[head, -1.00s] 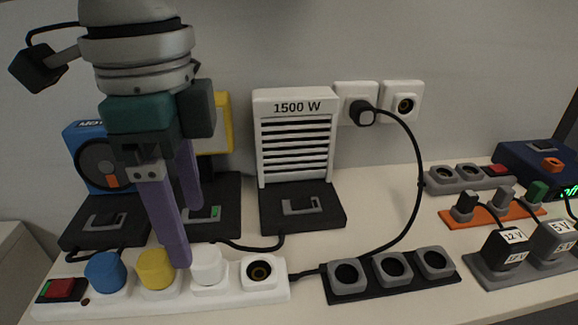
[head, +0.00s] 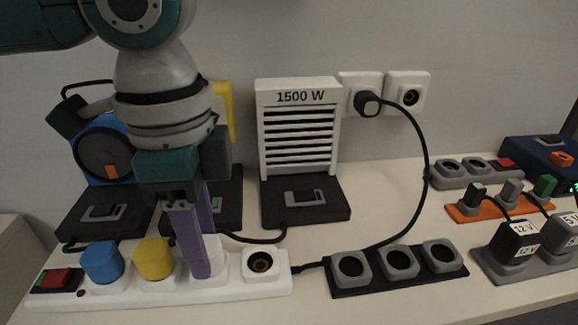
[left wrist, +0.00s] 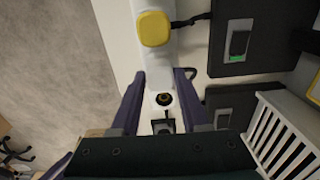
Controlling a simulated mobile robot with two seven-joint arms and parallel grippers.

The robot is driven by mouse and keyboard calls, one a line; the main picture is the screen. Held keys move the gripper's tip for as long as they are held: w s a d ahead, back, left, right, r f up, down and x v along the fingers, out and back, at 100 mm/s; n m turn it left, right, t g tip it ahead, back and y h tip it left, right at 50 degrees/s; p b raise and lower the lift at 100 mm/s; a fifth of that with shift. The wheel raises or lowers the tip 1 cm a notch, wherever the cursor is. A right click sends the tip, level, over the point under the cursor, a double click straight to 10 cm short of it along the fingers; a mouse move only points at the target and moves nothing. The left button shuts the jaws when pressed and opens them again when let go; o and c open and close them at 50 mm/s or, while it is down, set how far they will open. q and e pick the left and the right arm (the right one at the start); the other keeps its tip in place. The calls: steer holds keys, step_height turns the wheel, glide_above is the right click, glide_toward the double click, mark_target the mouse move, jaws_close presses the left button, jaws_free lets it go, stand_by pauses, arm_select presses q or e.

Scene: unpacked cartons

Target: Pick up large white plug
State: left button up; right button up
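The large white plug (head: 215,248) sits upright in the white power strip (head: 240,287), between the yellow plug (head: 153,259) and an empty socket (head: 261,263). My left gripper (head: 203,268) points down at the white plug, and its purple fingers hide much of the plug's left side. In the left wrist view the two fingers (left wrist: 160,76) are apart, on either side of the white strip. The white plug is hard to tell from the strip there, and I see no clear grip on it. My right gripper is not in view.
A blue plug (head: 102,262) and a red switch (head: 56,279) are at the strip's left end. A white 1500 W heater (head: 299,130) stands behind. A black strip with grey sockets (head: 397,262) lies to the right, joined by a black cable.

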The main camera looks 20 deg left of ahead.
arm_select(q)
jaws_close()
steer(key=shift+r, duration=0.15)
stand_by(0.4)
step_height(320, 180, up, 20)
steer(key=p, duration=0.5)
